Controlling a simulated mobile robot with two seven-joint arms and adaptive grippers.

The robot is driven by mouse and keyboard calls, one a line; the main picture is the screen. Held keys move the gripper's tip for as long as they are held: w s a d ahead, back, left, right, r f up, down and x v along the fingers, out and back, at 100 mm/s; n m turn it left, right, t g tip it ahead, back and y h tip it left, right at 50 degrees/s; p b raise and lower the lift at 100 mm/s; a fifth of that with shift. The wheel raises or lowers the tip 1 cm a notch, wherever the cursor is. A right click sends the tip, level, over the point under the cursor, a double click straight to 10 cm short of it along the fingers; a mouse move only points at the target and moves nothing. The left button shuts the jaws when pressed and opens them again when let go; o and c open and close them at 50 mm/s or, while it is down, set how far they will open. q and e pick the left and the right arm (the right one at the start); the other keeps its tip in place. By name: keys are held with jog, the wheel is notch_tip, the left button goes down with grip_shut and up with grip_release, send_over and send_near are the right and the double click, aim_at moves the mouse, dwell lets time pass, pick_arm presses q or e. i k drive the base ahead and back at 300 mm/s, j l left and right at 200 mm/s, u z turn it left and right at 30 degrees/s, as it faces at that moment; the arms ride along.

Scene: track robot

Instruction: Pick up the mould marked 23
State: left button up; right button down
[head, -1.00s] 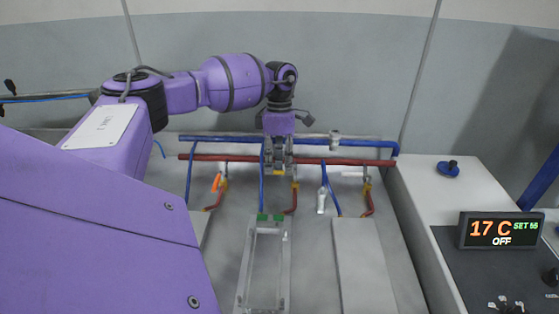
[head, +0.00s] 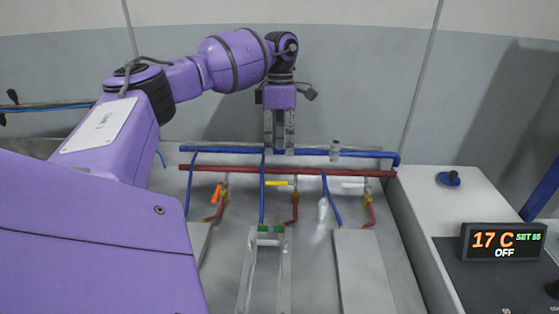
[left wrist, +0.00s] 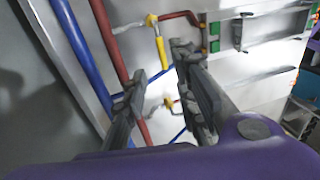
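No marking 23 can be read in any view. A long, pale, open-framed mould (head: 244,272) with two green blocks at its far end lies on the bench, in the middle of the head view. Its far end with green blocks seems to show at the upper right of the left wrist view (left wrist: 228,30). My left gripper (head: 279,150) is beyond that end, above the blue and red pipes, pointing down. In the left wrist view its fingers (left wrist: 160,62) are apart with nothing between them. My right gripper is in neither view.
A blue pipe (head: 350,154) and a red pipe (head: 330,171) cross behind the moulds, with hoses and coloured valve handles, including a yellow one (head: 276,183). A flat grey plate (head: 364,270) lies to the right. A display (head: 502,241) reads 17 C, SET 55, OFF.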

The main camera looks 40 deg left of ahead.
aim_at(263, 295)
jog(key=k+l, duration=0.75)
jog(key=l, duration=0.25)
jog(key=k+l, duration=0.4)
jog(key=l, duration=0.1)
